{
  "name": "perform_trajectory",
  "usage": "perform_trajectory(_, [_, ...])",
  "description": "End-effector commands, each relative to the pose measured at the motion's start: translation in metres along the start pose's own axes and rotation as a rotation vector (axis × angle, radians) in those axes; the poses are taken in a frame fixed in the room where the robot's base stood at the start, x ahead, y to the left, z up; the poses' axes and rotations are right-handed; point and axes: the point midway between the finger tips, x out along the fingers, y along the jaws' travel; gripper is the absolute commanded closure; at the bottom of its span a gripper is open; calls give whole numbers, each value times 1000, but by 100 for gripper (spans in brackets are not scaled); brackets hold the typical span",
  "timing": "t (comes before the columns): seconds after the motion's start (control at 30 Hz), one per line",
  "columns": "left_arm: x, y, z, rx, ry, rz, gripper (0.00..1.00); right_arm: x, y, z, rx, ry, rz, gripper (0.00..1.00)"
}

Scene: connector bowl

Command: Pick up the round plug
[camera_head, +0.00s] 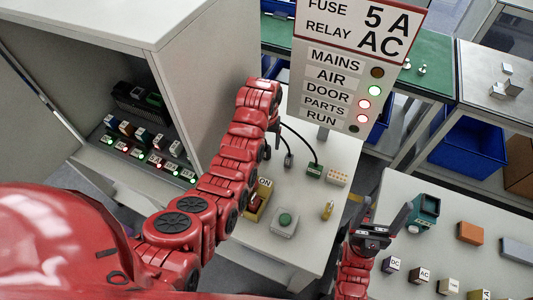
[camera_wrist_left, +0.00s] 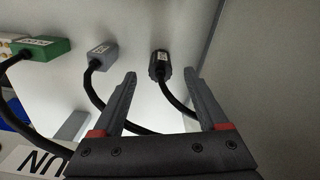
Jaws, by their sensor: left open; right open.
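In the left wrist view, the round plug (camera_wrist_left: 160,62) is black, with a pale label and a black cable, and lies on the pale table top. My left gripper (camera_wrist_left: 162,84) is open, and the plug shows between and beyond its fingertips, with nothing held. A grey connector (camera_wrist_left: 103,55) and a green connector (camera_wrist_left: 42,48), each with a black cable, lie to its left. In the head view, my left gripper (camera_head: 274,122) hangs over the table by the cabinet; I cannot make out the round plug there. My right gripper (camera_head: 377,213) is open and empty, between the two tables.
The grey cabinet (camera_head: 180,85) stands close left of my left arm. A sign post (camera_head: 323,132) rises behind the table. Small blocks lie on the right table (camera_head: 435,256).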

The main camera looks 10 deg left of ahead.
Motion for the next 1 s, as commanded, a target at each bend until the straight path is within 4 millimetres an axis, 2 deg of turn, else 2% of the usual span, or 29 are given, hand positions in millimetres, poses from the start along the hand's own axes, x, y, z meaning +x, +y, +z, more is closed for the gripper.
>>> perform_trajectory(0.17, [15, -1, -2, -1, -7, -1, 24, 17, 1, -3, 0, 0, 0, 21])
perform_trajectory(0.4, [37, 0, -3, -1, -5, -1, 24, 23, 1, -4, 0, 0, 0, 21])
perform_trajectory(0.7, [41, 0, -4, -1, -1, 0, 24, 23, 1, -4, 0, 0, 0, 21])
perform_trajectory(0.77, [41, 0, -4, -1, -1, 0, 33, 23, 1, -4, 0, 0, 0, 21])
perform_trajectory(1.0, [41, 0, -4, -1, -2, 0, 76, 23, 1, -4, 0, 0, 0, 21])
